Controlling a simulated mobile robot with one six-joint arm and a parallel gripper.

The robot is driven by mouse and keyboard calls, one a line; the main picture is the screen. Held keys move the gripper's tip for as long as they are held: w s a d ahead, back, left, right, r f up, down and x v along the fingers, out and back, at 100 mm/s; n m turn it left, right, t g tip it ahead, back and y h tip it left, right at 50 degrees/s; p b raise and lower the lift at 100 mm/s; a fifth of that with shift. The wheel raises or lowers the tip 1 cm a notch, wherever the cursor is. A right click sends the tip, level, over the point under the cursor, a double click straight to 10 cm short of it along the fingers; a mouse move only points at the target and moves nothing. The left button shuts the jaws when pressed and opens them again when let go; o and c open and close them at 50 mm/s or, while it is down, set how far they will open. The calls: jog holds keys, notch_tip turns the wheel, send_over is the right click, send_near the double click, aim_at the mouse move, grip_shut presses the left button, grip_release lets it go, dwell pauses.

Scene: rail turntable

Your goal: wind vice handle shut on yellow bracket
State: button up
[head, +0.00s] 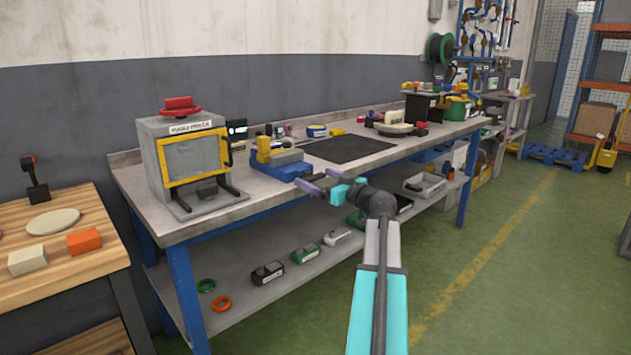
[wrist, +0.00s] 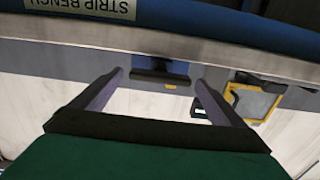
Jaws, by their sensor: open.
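The blue vice (head: 286,170) stands near the front edge of the grey bench in the head view, with the yellow bracket (head: 263,147) at its upper left. My gripper (head: 313,178) is open, just right of the vice, its purple fingers pointing towards it. In the wrist view the scene is upside down, and the gripper (wrist: 150,80) shows both fingers apart with nothing between the tips. A dark bar (wrist: 152,77) in front of a blue part lies beyond them; it looks like the vice handle, apart from the fingers. How far the jaws are closed cannot be told.
A grey press with a yellow frame (head: 198,160) stands left of the vice. A dark mat (head: 348,149) lies to the right. The bench front edge (wrist: 190,50) runs across the wrist view. The lower shelf (head: 240,300) holds several small items. The green floor is clear.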

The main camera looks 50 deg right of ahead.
jog(key=shift+w, duration=0.15)
jog(key=c, duration=1)
jog(key=shift+a+f, duration=0.1)
jog(key=shift+a, duration=0.15)
jog(key=shift+c, duration=0.2)
jog(key=shift+d, duration=0.15)
jog(key=shift+m, duration=0.3)
